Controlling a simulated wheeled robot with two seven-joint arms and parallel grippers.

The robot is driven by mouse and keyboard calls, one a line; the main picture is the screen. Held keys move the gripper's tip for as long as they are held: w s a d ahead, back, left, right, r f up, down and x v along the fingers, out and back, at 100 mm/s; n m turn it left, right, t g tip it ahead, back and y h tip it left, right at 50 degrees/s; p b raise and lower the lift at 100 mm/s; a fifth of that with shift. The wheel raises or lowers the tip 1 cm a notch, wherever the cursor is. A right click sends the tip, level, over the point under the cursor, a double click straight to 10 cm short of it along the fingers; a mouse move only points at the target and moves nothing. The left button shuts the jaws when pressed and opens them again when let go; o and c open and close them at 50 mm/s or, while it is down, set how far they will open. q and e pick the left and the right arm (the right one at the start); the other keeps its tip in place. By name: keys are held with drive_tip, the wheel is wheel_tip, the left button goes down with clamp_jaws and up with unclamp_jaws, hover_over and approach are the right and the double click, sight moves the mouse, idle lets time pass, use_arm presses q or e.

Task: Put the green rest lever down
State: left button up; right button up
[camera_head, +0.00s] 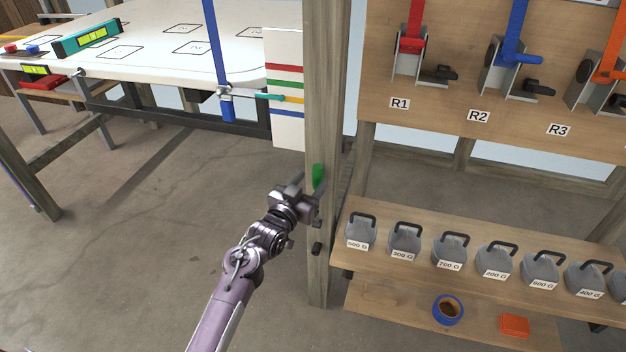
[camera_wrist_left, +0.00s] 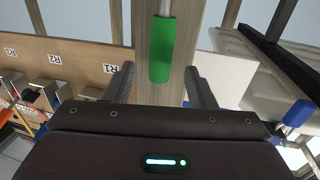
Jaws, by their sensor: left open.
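The green rest lever (camera_head: 318,177) is at the wooden post (camera_head: 326,100), a little below the colour-striped white board. In the left wrist view its green grip (camera_wrist_left: 161,50) sits on the end of a thin metal rod that enters from the top edge. My left gripper (camera_head: 310,187) is open at the lever. In the left wrist view its two fingers (camera_wrist_left: 160,84) stand apart on either side of the grip's near end, with gaps on both sides. My right gripper is not in view.
A striped board (camera_head: 288,135) and a blue upright strap (camera_head: 215,45) stand left of the post, before a white table (camera_head: 150,60). Right are a lever panel (camera_head: 380,95) marked R1 to R3 and a shelf (camera_head: 395,270) with several grey weights. A dark peg (camera_head: 317,249) is lower on the post.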

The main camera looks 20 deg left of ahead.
use_arm(q)
drive_tip(key=shift+w+d, duration=0.2)
drive_tip(key=shift+w, duration=0.75)
drive_tip(key=shift+c, duration=0.2)
clamp_jaws()
